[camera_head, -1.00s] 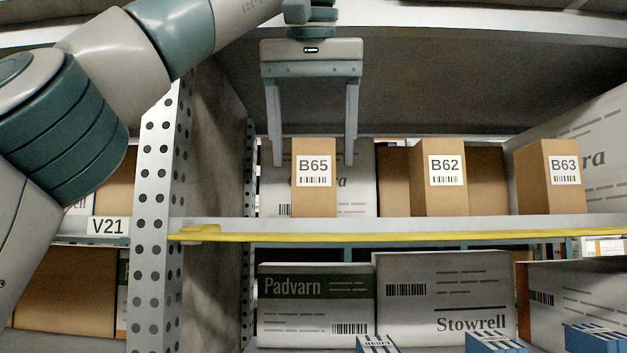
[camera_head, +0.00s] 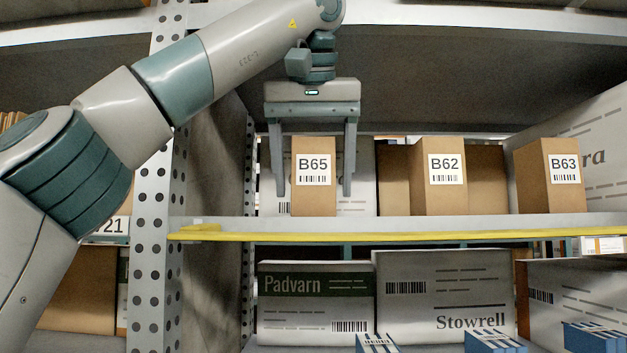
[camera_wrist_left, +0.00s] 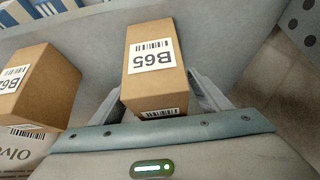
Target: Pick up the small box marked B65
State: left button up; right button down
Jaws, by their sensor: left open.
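The small brown box marked B65 (camera_head: 314,199) stands upright on the shelf in the head view. My left gripper (camera_head: 313,190) comes from above, with one finger at each side of the box. It is open, and a gap shows between each finger and the box in the head view. In the left wrist view the B65 box (camera_wrist_left: 155,86) lies between the two fingers (camera_wrist_left: 165,104), its label facing the shelf front. My right gripper is not in view.
Boxes B62 (camera_head: 439,198) and B63 (camera_head: 548,198) stand to the right on the same shelf. A large white carton (camera_head: 357,200) is behind B65. A perforated upright (camera_head: 153,240) stands at left, and a yellow strip (camera_head: 400,236) runs along the shelf edge.

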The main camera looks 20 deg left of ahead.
pick_arm(q)
jog(key=shift+c, duration=0.3)
jog(key=c, duration=1.2)
jog(key=shift+s+b, duration=0.1)
jog(key=shift+b, duration=0.25)
jog(key=s+d+b, duration=0.1)
jog(key=s, duration=0.4)
jog(key=s+d+b, duration=0.1)
jog(key=s+d, duration=0.1)
jog(key=s, duration=0.4)
jog(key=s+d+b, duration=0.1)
jog(key=s+b, duration=0.1)
jog(key=s, duration=0.3)
jog(key=shift+s+d+r, duration=0.1)
jog(key=shift+s+d, duration=0.15)
jog(key=shift+d, duration=0.1)
jog(key=shift+s+d, duration=0.1)
jog(key=shift+s, duration=0.25)
jog(key=shift+w, duration=0.1)
